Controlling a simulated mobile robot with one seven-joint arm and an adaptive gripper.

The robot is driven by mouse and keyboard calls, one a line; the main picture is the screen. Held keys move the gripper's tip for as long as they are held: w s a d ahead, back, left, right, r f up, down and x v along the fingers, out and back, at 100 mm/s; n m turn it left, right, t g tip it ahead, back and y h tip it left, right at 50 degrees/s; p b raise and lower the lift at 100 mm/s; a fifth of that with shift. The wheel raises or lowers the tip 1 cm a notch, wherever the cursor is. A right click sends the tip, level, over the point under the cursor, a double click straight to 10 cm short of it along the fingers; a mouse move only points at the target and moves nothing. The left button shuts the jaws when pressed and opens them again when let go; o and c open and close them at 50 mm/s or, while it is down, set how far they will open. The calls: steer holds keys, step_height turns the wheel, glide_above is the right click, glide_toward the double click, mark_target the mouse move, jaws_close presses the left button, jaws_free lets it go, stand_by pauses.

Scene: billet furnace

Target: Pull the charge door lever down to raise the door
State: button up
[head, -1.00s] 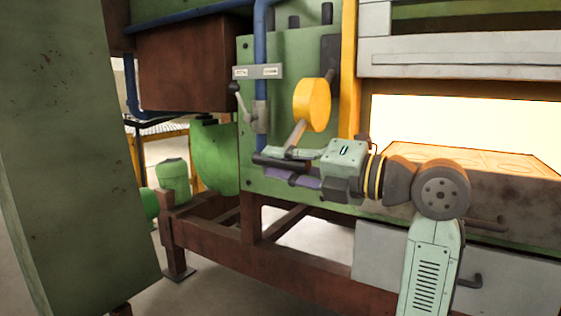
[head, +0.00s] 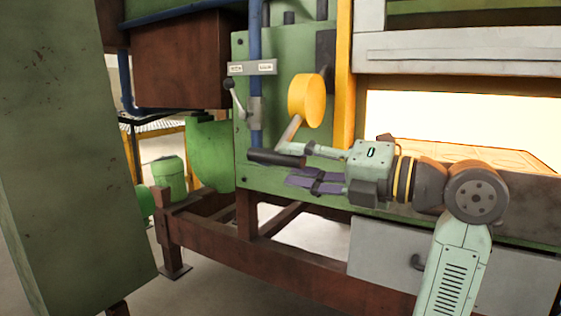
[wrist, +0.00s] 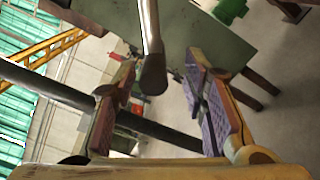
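The charge door lever has a yellow round hub (head: 307,100) on the green panel. Its grey arm slants down-left to a dark cylindrical grip (head: 276,158). My gripper (head: 303,168) is open just right of the grip, its purple-padded fingers spread apart and empty. In the wrist view, the lever's dark end (wrist: 153,75) shows between and beyond the spread fingers, with gaps on both sides. The grey door (head: 460,48) stands above a bright glowing furnace opening (head: 465,115).
A smaller lever (head: 235,98) and a labelled plate (head: 252,68) sit left of the hub beside a blue pipe (head: 255,35). A yellow upright (head: 345,75) stands right of the hub. A large green column (head: 70,150) fills the left side.

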steer(key=v, duration=0.7)
steer(key=shift+d, duration=0.3)
steer(key=shift+s, duration=0.25)
